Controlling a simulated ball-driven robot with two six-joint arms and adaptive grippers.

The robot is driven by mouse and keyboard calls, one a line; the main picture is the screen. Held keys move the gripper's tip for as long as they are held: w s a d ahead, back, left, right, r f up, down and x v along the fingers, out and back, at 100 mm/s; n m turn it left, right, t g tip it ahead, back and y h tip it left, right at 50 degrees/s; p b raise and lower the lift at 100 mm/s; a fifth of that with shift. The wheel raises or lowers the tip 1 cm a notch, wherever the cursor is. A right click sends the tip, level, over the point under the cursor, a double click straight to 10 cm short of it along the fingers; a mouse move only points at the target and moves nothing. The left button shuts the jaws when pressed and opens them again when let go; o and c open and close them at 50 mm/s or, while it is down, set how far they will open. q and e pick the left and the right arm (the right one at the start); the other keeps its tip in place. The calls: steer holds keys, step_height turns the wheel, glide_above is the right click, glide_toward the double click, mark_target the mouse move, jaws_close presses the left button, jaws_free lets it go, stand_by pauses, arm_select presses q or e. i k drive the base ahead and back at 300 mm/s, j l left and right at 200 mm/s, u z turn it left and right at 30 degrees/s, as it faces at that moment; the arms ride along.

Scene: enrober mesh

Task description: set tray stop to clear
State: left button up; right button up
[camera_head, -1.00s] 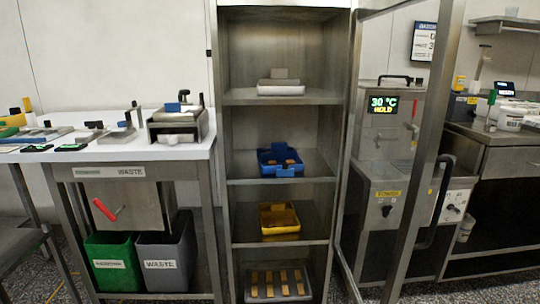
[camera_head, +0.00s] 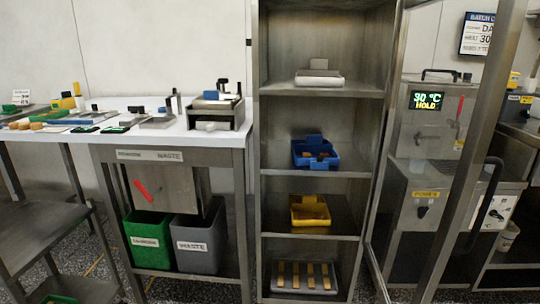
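I see no part clearly marked as the tray stop. A red handle (camera_head: 142,189) sits tilted on the metal panel under the left table. The metal machine (camera_head: 415,145) at the right has a display (camera_head: 427,101) reading 30 °C HOLD. A red lever (camera_head: 461,108) is at its upper right side, and a black knob (camera_head: 422,211) sits below a yellow label. A small device (camera_head: 217,115) with black uprights stands at the table's right end; its details are too small to tell. Neither gripper is in view.
A steel rack (camera_head: 318,174) holds a blue tray (camera_head: 330,160), a yellow tray (camera_head: 311,219) and a grey tray (camera_head: 281,275) with several bars. A green bin (camera_head: 146,265) and a grey bin (camera_head: 196,262) stand under the table (camera_head: 170,140). A metal door frame (camera_head: 470,160) stands before the machine.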

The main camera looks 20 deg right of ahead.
mark_target(319, 164)
steer(key=l+z, duration=0.45)
steer(key=l, duration=1.65)
steer(key=i+j, duration=0.1)
steer(key=j, duration=0.2)
steer(key=i+j, duration=0.1)
steer(key=j, duration=0.2)
